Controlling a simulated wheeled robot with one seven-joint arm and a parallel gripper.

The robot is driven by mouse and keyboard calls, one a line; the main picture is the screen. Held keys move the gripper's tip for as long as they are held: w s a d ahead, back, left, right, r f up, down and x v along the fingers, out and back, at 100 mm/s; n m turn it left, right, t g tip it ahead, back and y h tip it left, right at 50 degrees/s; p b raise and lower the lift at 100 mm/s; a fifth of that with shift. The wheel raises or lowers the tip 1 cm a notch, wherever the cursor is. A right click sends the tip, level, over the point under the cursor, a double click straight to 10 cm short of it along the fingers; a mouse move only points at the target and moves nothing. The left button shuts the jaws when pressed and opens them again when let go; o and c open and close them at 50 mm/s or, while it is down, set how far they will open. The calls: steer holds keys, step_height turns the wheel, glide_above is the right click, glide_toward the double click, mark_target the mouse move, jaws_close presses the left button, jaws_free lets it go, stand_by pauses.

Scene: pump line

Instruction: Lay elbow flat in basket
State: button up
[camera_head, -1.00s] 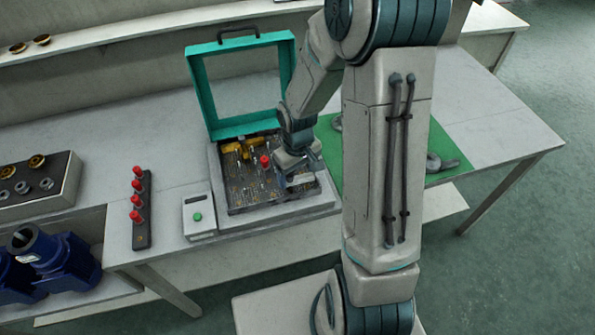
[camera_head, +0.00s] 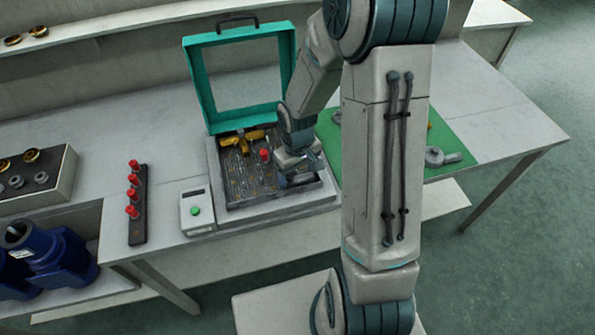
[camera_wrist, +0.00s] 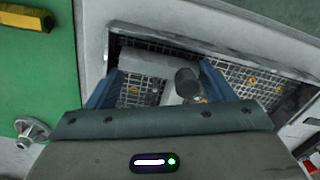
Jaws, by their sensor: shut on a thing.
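The basket is a mesh-floored tray (camera_head: 236,190) sunk in the grey washer unit under a raised teal lid (camera_head: 203,85). My gripper (camera_head: 296,176) is low over its right end. In the wrist view the blue fingers (camera_wrist: 160,80) are shut on the grey elbow (camera_wrist: 150,66), whose dark round end (camera_wrist: 187,83) faces the camera. The basket mesh (camera_wrist: 258,84) shows around and below it. The elbow is mostly hidden by the gripper in the head view, and I cannot tell whether it touches the mesh.
A yellow part (camera_head: 242,138) and a red-capped part (camera_head: 264,154) are at the basket's back and middle. A control box (camera_head: 196,211) and a red-knobbed strip (camera_head: 137,205) stand to the left. A green mat (camera_head: 330,140) to the right holds a grey fitting (camera_head: 440,157).

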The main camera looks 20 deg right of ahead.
steer(key=o, duration=1.1)
steer(key=shift+a+r, duration=0.1)
steer(key=shift+w+d, duration=0.15)
steer(key=shift+d, duration=0.05)
steer(key=shift+r, duration=0.1)
steer(key=shift+w+r, duration=0.1)
steer(key=shift+r, duration=0.15)
step_height(320, 180, up, 13)
steer(key=shift+s+a, duration=0.3)
